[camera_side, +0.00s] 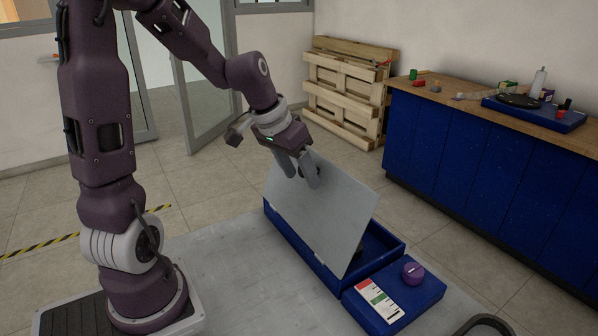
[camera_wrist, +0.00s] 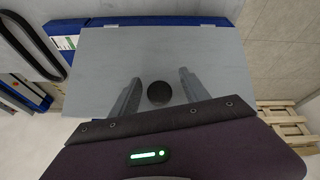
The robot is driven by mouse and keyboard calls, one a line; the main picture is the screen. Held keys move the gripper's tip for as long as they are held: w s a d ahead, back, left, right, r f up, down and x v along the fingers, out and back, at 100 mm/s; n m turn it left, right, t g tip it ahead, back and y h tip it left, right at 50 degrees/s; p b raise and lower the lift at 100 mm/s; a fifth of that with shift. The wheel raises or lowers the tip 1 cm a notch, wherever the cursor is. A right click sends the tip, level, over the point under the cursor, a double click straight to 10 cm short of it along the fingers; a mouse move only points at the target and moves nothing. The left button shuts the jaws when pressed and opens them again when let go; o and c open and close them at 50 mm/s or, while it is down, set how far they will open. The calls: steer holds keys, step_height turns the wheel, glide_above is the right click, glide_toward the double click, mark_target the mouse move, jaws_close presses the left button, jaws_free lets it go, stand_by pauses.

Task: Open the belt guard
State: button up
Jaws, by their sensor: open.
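The belt guard is a flat grey panel (camera_side: 325,213) on a long blue box (camera_side: 310,257). It stands tilted up, and part of the box's dark inside shows at its right side. In the wrist view the panel (camera_wrist: 215,60) fills the middle, with a round black knob (camera_wrist: 159,93) on its face. My gripper (camera_side: 300,176) is at the upper part of the panel. Its fingers (camera_wrist: 159,77) are open, one on each side of the knob. I cannot tell whether they touch the knob or panel.
A blue control block with a purple knob (camera_side: 413,272) and a label card (camera_side: 380,301) adjoins the box's near end. A blue workbench (camera_side: 480,150) carrying a tray and small items stands at right. Wooden pallets (camera_side: 345,95) lean against the back wall. Tiled floor is clear between.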

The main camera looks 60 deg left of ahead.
steer(key=v, duration=0.7)
steer(key=shift+r, duration=0.1)
steer(key=s+d+m+t, duration=0.1)
steer(key=s+d+m, duration=0.1)
steer(key=s+d, duration=1)
steer(key=s+r, duration=0.1)
steer(key=s, duration=0.3)
steer(key=shift+m, duration=0.3)
